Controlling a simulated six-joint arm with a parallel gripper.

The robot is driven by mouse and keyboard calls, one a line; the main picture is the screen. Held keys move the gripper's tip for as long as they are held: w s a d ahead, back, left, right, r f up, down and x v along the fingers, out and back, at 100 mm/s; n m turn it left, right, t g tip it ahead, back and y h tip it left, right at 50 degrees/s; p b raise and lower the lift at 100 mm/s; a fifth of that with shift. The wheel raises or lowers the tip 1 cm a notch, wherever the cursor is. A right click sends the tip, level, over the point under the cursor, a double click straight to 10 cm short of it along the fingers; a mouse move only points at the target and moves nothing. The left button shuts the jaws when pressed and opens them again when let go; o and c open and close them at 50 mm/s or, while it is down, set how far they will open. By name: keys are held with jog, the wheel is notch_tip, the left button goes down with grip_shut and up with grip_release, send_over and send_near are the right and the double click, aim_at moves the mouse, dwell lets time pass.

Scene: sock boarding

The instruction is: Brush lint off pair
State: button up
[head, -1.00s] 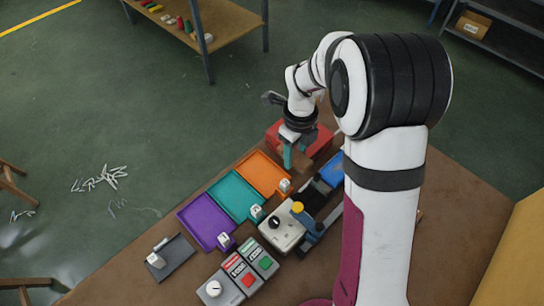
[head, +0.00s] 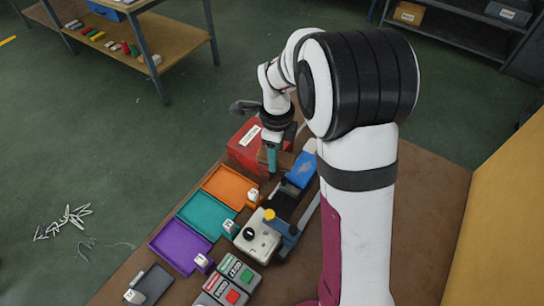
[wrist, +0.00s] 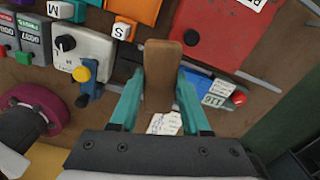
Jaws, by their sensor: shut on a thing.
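My gripper (head: 270,157) has teal fingers and is over the table, in front of the red box. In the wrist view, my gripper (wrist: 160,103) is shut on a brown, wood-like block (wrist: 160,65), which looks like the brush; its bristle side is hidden. A white printed piece (wrist: 165,123) shows between the finger bases; I cannot tell what it belongs to. A dark flat thing (head: 282,202) lies beside the grey machine in the head view. I cannot tell whether it is the sock pair.
Orange (head: 230,186), teal (head: 208,214) and purple (head: 180,244) trays line the table's left edge. A grey machine (head: 262,236) with knobs, control boxes (head: 237,274) and a blue box (head: 302,170) stand close by. The red box (head: 245,150) stands behind the trays.

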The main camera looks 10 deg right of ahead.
aim_at(297, 164)
jog(key=w+d+n, duration=0.3)
jog(key=d+n, duration=0.4)
jog(key=n, duration=0.8)
jog(key=shift+a+f, duration=0.15)
jog(key=shift+f, duration=1.8)
jog(key=shift+a+f, duration=0.15)
jog(key=shift+f, duration=1.8)
jog(key=shift+s+d, duration=1.25)
jog(key=shift+d, duration=0.1)
grip_shut()
jog(key=shift+w+a+f, duration=0.1)
jog(key=shift+w+a, duration=1.25)
jog(key=shift+a, duration=0.05)
jog(key=shift+w+d, duration=0.3)
jog(key=shift+d, duration=0.15)
jog(key=shift+s+d, duration=1.3)
jog(key=shift+w+a, duration=1.35)
notch_tip(297, 164, up, 8)
